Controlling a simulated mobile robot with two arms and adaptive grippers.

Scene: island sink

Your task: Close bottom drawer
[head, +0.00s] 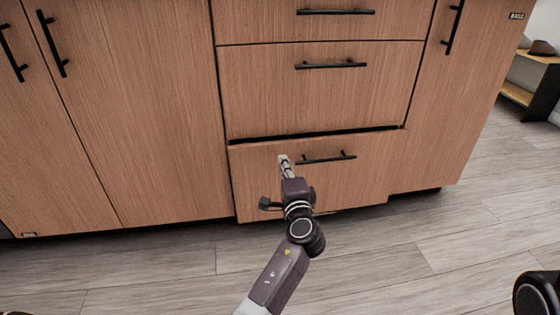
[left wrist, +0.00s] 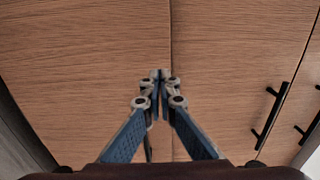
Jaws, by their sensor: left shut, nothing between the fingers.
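The bottom drawer (head: 355,180) of the wooden island stands slightly proud of the cabinet front, with a dark gap along its top edge. Its black bar handle (head: 328,158) is right of my left gripper (head: 284,160). The left gripper is shut and empty, its fingertips in front of the drawer's upper left area; I cannot tell whether they touch it. In the left wrist view the shut fingertips (left wrist: 159,75) point at wood panels with a vertical seam between them. My right gripper is not in view.
The middle drawer (head: 310,95) above is closed. Cabinet doors with black handles stand on the left (head: 130,110) and right (head: 450,120). The wood floor (head: 430,230) in front is clear. A shelf (head: 530,85) stands at the far right.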

